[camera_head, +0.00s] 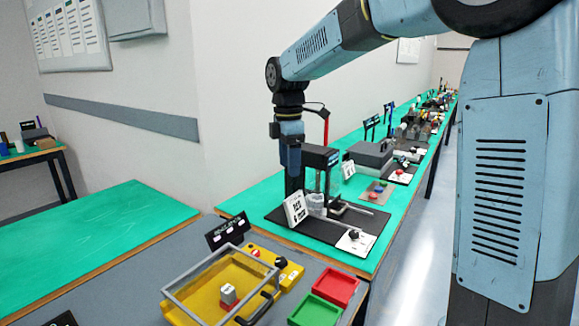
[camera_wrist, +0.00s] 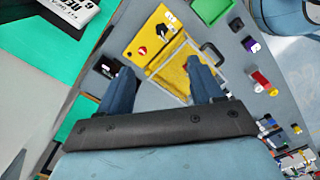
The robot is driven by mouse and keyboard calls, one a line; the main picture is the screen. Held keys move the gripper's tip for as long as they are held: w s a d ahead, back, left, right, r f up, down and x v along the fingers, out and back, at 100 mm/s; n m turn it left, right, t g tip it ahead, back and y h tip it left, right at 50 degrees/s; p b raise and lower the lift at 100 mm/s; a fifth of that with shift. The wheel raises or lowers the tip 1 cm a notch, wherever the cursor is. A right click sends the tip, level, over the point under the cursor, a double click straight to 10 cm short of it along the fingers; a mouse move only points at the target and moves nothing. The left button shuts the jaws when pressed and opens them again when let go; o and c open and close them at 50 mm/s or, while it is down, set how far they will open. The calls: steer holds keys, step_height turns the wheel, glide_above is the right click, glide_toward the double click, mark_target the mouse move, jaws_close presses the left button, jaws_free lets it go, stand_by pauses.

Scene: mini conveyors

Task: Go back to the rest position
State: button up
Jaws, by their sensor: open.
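My gripper (camera_wrist: 163,82) is open in the wrist view, its two blue fingers apart with nothing between them. In the head view my arm reaches over from the right and bends down. My gripper there points down, in front of a black machine, and its fingertips are hard to make out. The wrist view looks down past the fingers at a yellow box (camera_wrist: 178,68) on the grey bench, below and apart from them. The box also shows in the head view (camera_head: 204,300), with a grey-framed lid.
A white-and-red block (camera_head: 228,294) is seen within the lid frame. Red (camera_head: 335,287) and green (camera_head: 313,311) trays lie to its right. A black sign (camera_head: 228,232) stands behind. The black machine (camera_head: 322,170) stands on a green bench. The left green table (camera_head: 100,235) is mostly clear.

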steer(key=s+d+m+t, duration=0.2)
steer(key=s+d+m, duration=0.7)
steer(key=s, duration=0.4)
steer(key=s+d+m+t, duration=0.3)
steer(key=s+d+m, duration=0.7)
steer(key=s+m, duration=0.2)
steer(key=shift+s+d+t, duration=0.2)
steer(key=shift+s+t, duration=0.1)
steer(key=shift+s, duration=0.45)
stand_by(0.4)
